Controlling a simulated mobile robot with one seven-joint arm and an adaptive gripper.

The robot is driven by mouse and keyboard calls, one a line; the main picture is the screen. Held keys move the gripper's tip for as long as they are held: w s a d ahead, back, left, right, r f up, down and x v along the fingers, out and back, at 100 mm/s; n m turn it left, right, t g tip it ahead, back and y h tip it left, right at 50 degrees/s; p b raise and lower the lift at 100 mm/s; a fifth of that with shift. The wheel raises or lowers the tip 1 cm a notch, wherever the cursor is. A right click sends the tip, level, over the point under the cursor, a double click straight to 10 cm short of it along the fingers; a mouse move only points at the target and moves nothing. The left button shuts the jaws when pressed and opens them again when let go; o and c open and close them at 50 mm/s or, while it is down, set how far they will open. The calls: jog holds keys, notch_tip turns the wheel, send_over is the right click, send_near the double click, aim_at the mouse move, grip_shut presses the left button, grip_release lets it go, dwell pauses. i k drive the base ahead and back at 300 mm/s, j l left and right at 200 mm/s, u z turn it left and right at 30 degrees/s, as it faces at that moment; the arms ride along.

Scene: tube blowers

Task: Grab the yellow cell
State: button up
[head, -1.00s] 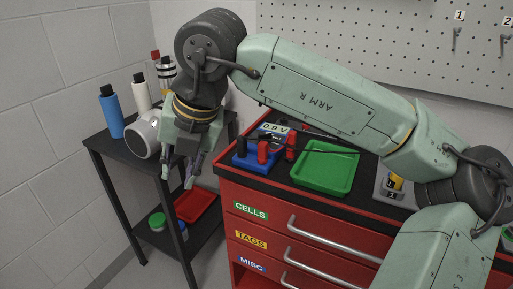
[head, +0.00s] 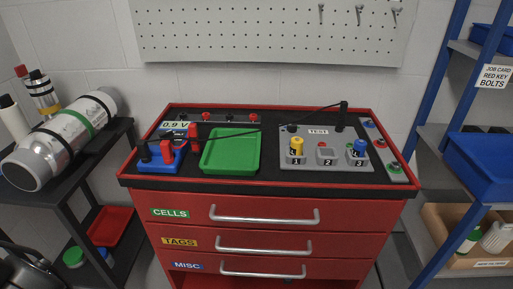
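The yellow cell (head: 297,146) stands upright at position 1 of the grey test panel (head: 327,165) on the red cabinet's black top. A blue cell (head: 359,148) stands upright at position 3 of the same panel. Position 2, between them, holds no cell and shows a small reddish square.
A green tray (head: 231,150) lies left of the panel, beside a blue device (head: 161,155) with red parts. A thin dark rod or lead runs above the tray. Blue shelving (head: 434,110) stands at right.

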aim_at(297, 143)
jog(key=l+u, duration=0.45)
jog(key=u, duration=0.3)
jog(key=k+l+u, duration=0.1)
jog(key=u, duration=0.25)
jog(key=k+l+u, duration=0.15)
jog(key=l, duration=0.25)
jog(key=k+l+u, duration=0.1)
jog(key=l, duration=0.25)
jog(key=k+l+u, duration=0.15)
jog(key=k+l, duration=0.2)
jog(key=l, duration=0.2)
jog(key=k+l, duration=0.25)
jog(key=l, duration=0.15)
